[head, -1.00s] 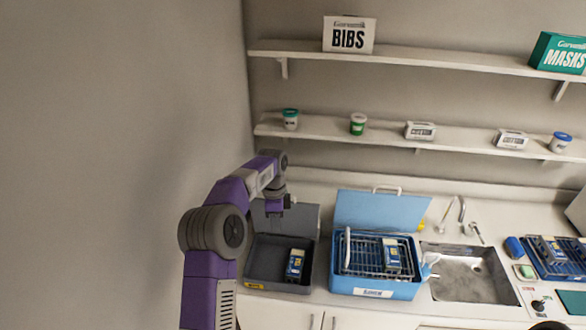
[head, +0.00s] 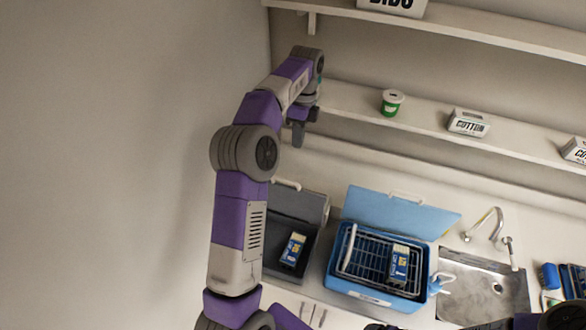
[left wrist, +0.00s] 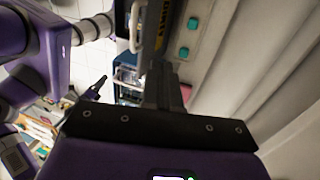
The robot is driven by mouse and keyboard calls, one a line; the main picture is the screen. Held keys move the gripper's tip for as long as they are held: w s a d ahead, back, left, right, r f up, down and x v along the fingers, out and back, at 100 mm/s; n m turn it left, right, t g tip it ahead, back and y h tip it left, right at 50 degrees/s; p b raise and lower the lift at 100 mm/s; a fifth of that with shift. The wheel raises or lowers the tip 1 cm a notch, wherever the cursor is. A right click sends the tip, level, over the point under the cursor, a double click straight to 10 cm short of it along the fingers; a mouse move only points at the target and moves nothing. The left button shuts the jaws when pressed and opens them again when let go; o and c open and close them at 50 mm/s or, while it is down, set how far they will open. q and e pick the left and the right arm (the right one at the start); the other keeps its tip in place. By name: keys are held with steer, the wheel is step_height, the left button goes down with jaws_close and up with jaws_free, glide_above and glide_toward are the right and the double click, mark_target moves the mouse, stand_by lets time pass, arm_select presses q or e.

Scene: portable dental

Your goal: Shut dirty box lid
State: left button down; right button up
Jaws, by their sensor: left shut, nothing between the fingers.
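The dirty box appears to be the grey box (head: 272,262) on the counter at the left. Its grey lid (head: 305,206) stands open at the back, and a small blue, white and yellow pack (head: 293,249) lies inside. My arm hides the box's left part. My left gripper (head: 298,134) is shut and empty, fingers down, and shows above and behind the lid, apart from it in the picture. Its shut fingers also show in the left wrist view (left wrist: 163,88), near a dark surface with a yellow label (left wrist: 165,25). A dark part, probably my right arm, shows at the lower right.
A blue box (head: 375,300) with an open lid, a wire rack and a similar pack stands right of the grey box. A sink (head: 485,285) with a tap is further right. A shelf (head: 430,118) with a green-labelled tub and cartons runs along the back wall.

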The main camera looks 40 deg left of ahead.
arm_select(q)
steer(key=s+d+f, duration=0.1)
steer(key=s+f, duration=0.4)
steer(key=f, duration=0.2)
steer(key=shift+d+f+b, duration=0.25)
steer(key=shift+d+b, duration=0.1)
steer(key=shift+b, duration=0.05)
